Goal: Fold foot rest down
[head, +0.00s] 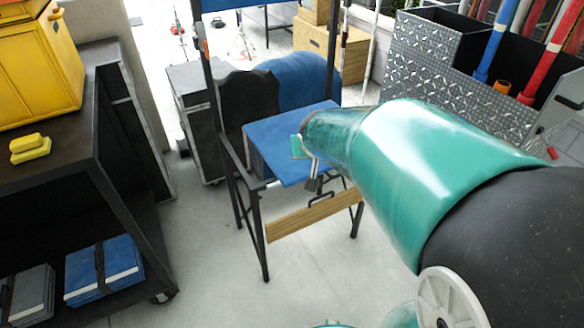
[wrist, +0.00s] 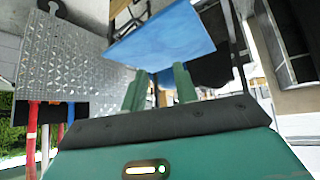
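A tall folding chair with a blue seat (head: 290,150) and dark legs stands in the middle of the head view. A wooden slat (head: 312,215), which looks like the foot rest, spans the front legs below the seat. A black bracket or handle (head: 320,198) shows just above it. My gripper (head: 306,163) is at the seat's front right edge, above the slat; I cannot tell whether it touches the seat. In the wrist view my gripper (wrist: 160,88) has its two green fingers apart with nothing clearly held between them. The blue seat (wrist: 165,38) is beyond the fingertips.
A dark cart (head: 60,165) with a yellow case (head: 38,65) stands at the left. A diamond-plate metal box (head: 440,62) with coloured poles is at the right. Dark cases (head: 195,105) stand behind the chair. The floor (head: 215,285) before the chair is clear.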

